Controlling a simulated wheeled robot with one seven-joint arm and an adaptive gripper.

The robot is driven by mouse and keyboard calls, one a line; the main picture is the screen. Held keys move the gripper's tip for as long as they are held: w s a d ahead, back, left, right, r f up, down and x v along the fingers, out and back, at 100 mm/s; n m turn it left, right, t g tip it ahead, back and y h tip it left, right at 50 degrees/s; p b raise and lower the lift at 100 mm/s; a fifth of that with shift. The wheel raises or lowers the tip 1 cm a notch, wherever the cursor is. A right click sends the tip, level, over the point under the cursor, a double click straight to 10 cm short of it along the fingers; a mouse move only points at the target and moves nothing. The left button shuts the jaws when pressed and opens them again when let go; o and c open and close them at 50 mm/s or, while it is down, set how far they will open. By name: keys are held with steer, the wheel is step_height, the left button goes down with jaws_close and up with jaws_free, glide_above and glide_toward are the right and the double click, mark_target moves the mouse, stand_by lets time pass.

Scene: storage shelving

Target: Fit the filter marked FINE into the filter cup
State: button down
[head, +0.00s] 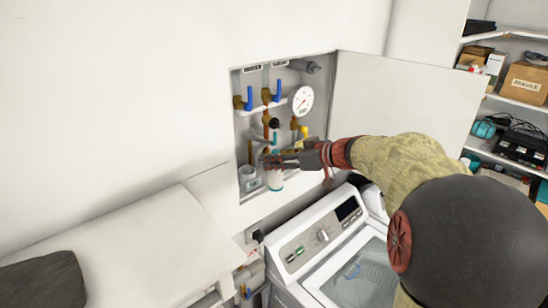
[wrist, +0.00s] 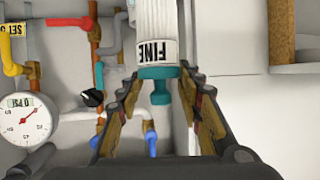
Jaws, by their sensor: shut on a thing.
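The filter marked FINE (wrist: 155,48) is a white cylinder with a dark-lettered label and a teal end. It sits between the fingers of my gripper (wrist: 158,78) in the wrist view, where the label reads upside down. In the head view my gripper (head: 270,161) reaches from the right into the wall recess, and the filter (head: 275,181) is upright in its grasp. A clear cup (head: 249,180), apparently the filter cup, is at the recess's lower left, just left of the filter. Its inside is too small to make out.
The recess holds pipes, blue-handled valves (head: 277,91) and a round gauge (head: 303,100). Its open door (head: 410,105) stands to the right. A washing machine (head: 325,240) is below, and a white worktop (head: 130,245) is at lower left.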

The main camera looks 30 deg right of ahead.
steer(key=shift+s+d, duration=0.1)
steer(key=shift+s, duration=0.05)
stand_by(0.3)
steer(key=shift+r+p, duration=0.1)
steer(key=shift+p, duration=0.6)
steer(key=shift+w+a, duration=1.55)
steer(key=shift+w, duration=6.25)
step_height(320, 180, down, 6)
steer(key=b, duration=0.1)
steer(key=shift+f, duration=0.25)
steer(key=shift+f+b, duration=0.2)
steer(key=shift+b, duration=0.1)
steer(key=c, duration=1.2)
jaws_free()
steer(key=shift+o, duration=0.3)
